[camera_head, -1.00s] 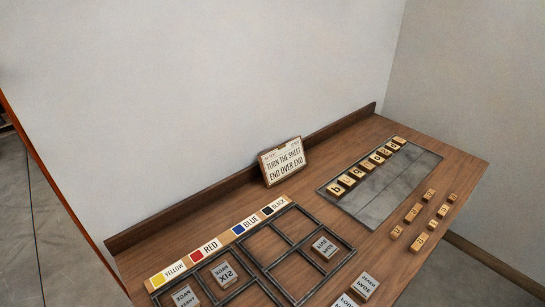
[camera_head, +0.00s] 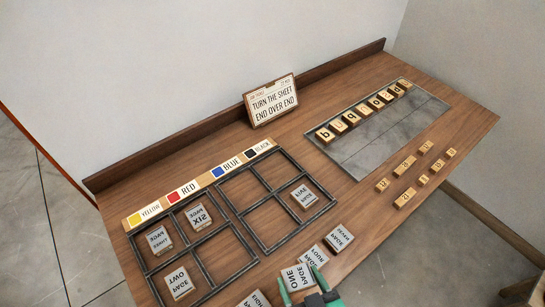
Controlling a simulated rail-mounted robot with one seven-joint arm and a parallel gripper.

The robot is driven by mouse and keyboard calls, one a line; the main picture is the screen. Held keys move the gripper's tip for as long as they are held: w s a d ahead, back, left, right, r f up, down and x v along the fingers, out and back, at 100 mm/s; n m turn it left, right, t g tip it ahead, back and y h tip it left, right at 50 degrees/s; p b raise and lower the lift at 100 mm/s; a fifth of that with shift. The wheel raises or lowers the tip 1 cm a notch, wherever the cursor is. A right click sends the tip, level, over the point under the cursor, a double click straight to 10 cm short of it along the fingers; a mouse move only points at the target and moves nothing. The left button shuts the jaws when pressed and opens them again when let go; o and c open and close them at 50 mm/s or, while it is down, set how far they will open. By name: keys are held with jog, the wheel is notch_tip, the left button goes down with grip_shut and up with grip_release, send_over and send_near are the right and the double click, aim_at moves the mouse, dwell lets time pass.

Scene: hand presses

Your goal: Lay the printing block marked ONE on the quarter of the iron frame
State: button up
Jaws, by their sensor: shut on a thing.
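The printing block marked ONE (camera_head: 296,279) is at the bottom of the head view, between the green fingertips of my gripper (camera_head: 303,284), which is shut on it. Whether the block touches the table is unclear. The left iron frame (camera_head: 208,273) holds blocks reading THREE (camera_head: 158,239), SIX (camera_head: 197,216) and TWO (camera_head: 178,282); its lower right quarter is empty. The right iron frame (camera_head: 258,206) holds a block reading FIVE (camera_head: 304,196) in its lower right quarter; its other quarters are empty. My gripper is in front of the frames, nearer the bottom edge.
Loose blocks (camera_head: 314,257) (camera_head: 339,238) lie beside block ONE, and another (camera_head: 255,299) is cut off at the bottom. A grey slab (camera_head: 372,150) with letter tiles and several small tiles (camera_head: 404,199) are at right.

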jog(key=w+a+r+m+h, duration=0.3)
jog(key=w+a+h, duration=0.1)
jog(key=w+a, duration=0.2)
notch_tip(320, 180, up, 24)
jog(key=s+p, duration=0.1)
jog(key=p, duration=3.2)
jog(key=shift+s+a+m+t, duration=0.15)
jog(key=shift+s+m+t, duration=0.15)
jog(key=shift+t, duration=0.1)
jog(key=shift+f, duration=0.15)
